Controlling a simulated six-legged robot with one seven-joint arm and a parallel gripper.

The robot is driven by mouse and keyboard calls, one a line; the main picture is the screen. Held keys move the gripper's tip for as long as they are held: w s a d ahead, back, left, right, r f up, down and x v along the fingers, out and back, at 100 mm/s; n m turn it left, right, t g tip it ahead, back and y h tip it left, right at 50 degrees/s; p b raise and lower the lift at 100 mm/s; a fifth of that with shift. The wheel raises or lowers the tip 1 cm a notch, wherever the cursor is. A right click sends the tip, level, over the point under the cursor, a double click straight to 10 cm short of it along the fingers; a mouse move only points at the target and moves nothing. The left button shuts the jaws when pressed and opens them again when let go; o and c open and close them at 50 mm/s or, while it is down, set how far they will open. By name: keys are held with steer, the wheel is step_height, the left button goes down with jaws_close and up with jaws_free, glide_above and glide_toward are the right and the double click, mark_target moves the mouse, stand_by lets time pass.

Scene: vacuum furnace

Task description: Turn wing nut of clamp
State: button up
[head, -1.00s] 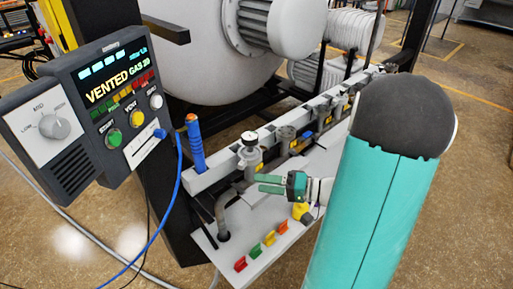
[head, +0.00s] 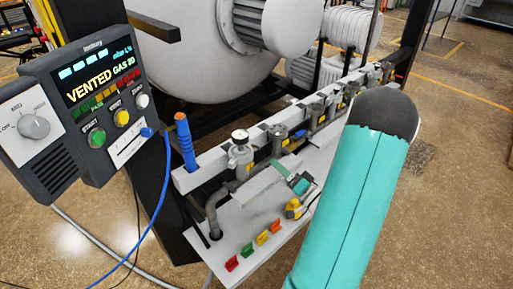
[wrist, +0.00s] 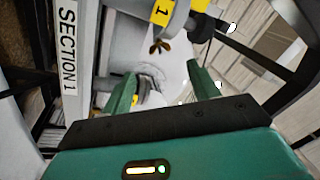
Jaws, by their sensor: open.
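The brass-coloured wing nut (wrist: 160,46) shows in the wrist view, just above the gap between my fingers. It sits under the clamp (wrist: 170,14), a grey ring part with a yellow tag marked 1. In the head view my gripper (head: 282,171) is just right of the first grey valve (head: 240,155) on the rail. The wing nut is too small to make out there.
A white rail (head: 215,170) carries several valves, with a blue-handled tool (head: 185,140) at its near end. Red, green, yellow and orange clips (head: 254,242) and a yellow part (head: 294,209) lie on the white shelf (head: 215,255). The control panel (head: 85,110) reads VENTED.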

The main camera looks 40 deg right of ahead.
mark_target(259, 148)
steer(key=x, duration=1)
steer(key=shift+w, duration=0.1)
steer(key=shift+c, duration=0.2)
steer(key=c, duration=1)
